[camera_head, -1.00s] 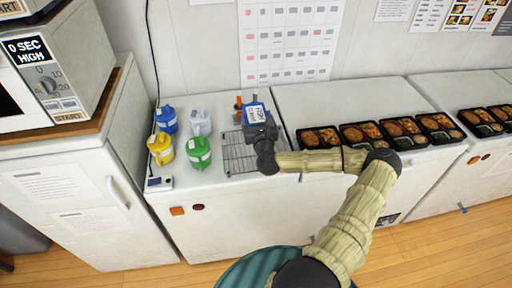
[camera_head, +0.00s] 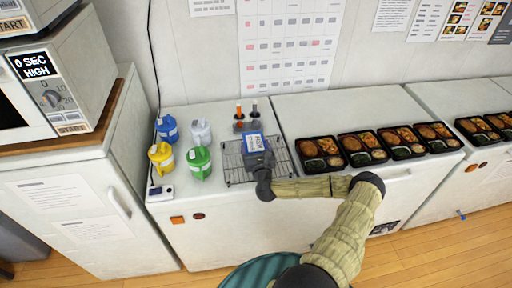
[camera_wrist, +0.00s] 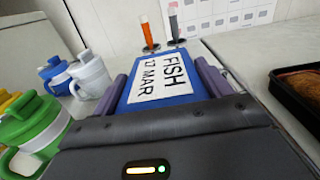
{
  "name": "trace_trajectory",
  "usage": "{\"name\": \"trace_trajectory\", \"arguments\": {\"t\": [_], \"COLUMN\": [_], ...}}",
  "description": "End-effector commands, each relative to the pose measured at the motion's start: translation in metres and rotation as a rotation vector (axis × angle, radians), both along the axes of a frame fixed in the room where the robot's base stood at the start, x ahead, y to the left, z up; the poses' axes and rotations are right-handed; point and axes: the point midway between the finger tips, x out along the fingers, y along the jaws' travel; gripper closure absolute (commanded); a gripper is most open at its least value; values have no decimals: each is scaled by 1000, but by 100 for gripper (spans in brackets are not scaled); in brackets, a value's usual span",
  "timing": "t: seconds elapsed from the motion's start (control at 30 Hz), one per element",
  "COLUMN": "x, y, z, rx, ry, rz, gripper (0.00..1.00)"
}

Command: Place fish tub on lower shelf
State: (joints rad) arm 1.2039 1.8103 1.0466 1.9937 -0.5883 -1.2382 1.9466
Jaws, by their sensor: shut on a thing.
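The fish tub (camera_head: 256,143) is blue with a white label; in the wrist view the tub (camera_wrist: 172,58) reads "FISH 17 MAR". My gripper (camera_head: 260,158) is shut on it, with one finger on each side of the tub in the wrist view. The tub is over a wire rack (camera_head: 233,167) on the white counter. I cannot tell whether it touches the rack. The tub and my gripper hide part of the rack. A lower shelf cannot be clearly made out.
Blue, white, yellow and green jugs (camera_head: 199,160) stand left of the rack. Orange and grey upright items (camera_head: 240,115) stand behind the tub. Several filled bento trays (camera_head: 320,153) line the counter to the right. A microwave (camera_head: 62,80) is at far left.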

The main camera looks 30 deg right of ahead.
Motion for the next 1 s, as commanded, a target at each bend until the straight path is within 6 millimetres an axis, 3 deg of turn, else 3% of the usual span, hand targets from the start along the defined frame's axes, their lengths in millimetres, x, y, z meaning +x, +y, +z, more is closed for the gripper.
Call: {"name": "trace_trajectory", "arguments": {"t": [0.47,0.5,0.6,1.0], "x": [-1,-1,-1,-1], "y": [-3,-3,-3,-2], "z": [-10,-10,-10,-5], "rx": [-1,0,0,0], "ry": [-3,-1,-1,-1], "rz": [-5,-5,-4,-3], "gripper": [60,17,1,1]}}
